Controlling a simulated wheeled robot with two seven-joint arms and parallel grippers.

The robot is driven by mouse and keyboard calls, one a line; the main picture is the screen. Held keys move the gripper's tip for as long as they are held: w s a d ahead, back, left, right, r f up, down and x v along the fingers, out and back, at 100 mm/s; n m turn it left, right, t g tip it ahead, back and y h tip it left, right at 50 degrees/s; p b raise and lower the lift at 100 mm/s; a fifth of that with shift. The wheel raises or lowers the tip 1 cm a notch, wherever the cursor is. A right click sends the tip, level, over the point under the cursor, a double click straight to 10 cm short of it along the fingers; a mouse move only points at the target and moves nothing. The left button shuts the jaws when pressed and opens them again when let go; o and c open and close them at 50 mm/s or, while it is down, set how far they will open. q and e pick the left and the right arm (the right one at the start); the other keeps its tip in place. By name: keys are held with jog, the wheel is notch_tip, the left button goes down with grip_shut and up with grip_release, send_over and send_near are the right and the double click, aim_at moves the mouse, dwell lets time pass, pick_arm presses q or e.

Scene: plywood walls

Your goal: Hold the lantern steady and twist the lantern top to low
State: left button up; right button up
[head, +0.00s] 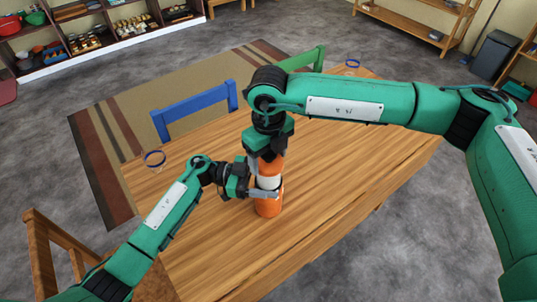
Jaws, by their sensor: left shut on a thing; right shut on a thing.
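The lantern (268,207) stands upright on the wooden table, with an orange base, a pale middle band and an orange upper part. My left gripper (265,193) comes in from the left and is shut around the lantern's body at the pale band and just below it. My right gripper (266,158) points down from above and is shut on the lantern top (269,168). The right gripper and wrist hide most of the top, so its setting cannot be read.
The wooden table (345,165) is clear around the lantern. Shelves line the back.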

jog(key=shift+f, duration=0.2)
jog(key=shift+n, duration=1.5)
jog(key=shift+n, duration=1.4)
jog(key=shift+n, duration=1.4)
